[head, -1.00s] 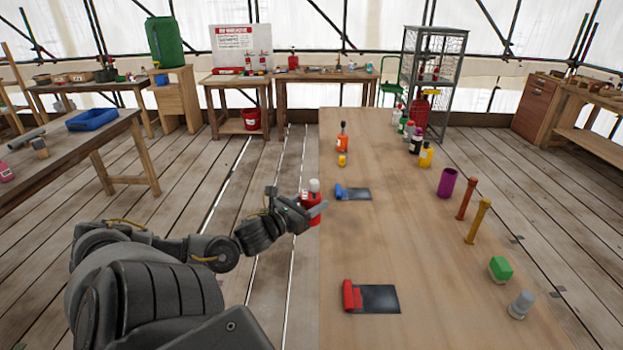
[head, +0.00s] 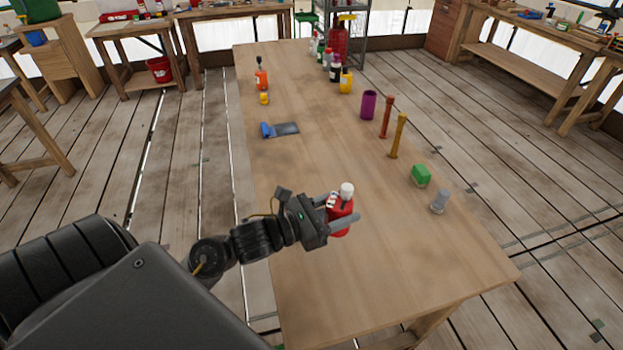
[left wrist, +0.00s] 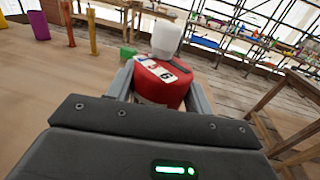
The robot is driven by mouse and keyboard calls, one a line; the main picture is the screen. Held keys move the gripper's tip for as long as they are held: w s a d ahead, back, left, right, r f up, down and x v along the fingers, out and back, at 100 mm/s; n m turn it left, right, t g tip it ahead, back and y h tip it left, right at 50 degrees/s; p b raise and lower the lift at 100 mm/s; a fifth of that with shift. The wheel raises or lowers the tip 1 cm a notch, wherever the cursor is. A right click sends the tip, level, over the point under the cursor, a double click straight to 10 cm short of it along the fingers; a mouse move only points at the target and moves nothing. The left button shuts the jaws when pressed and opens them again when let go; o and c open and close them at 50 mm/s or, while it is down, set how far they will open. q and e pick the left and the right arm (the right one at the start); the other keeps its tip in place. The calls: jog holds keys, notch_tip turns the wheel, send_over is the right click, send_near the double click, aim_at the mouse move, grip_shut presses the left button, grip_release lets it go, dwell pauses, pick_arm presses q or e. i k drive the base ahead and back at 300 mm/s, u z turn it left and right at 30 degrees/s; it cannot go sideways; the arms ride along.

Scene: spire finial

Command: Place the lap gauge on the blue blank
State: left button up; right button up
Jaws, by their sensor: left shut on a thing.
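My left gripper (head: 342,210) is shut on a red bottle-like thing (head: 340,222) with a white top, above the near half of the long table. In the left wrist view the red thing (left wrist: 160,88) sits upright between the fingers, with a number label on its top. A blue piece (head: 266,130) lies at the left end of a dark flat plate (head: 286,129) on the table, beyond the gripper and apart from it. I cannot tell for certain which thing is the lap gauge. My right gripper is not in view.
An orange bottle (head: 261,78) and a small yellow thing (head: 264,98) stand at the left edge. A purple cup (head: 369,104), a red post (head: 387,117), a yellow post (head: 398,135), a green block (head: 421,175) and a grey piece (head: 440,200) line the right side. The table's middle is clear.

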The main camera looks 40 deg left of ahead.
aim_at(278, 130)
jog(key=z, duration=0.65)
jog(key=k, duration=0.9)
jog(key=z, duration=1)
jog(key=k, duration=0.4)
jog(key=z, duration=0.25)
jog(key=i, duration=1.75)
jog(key=u, duration=0.45)
jog(key=i, duration=2)
jog(key=u, duration=0.85)
jog(key=i, duration=1.5)
jog(key=u, duration=2.1)
jog(key=i, duration=1.15)
jog(key=u, duration=1.25)
jog(key=i, duration=1.1)
jog(key=u, duration=0.15)
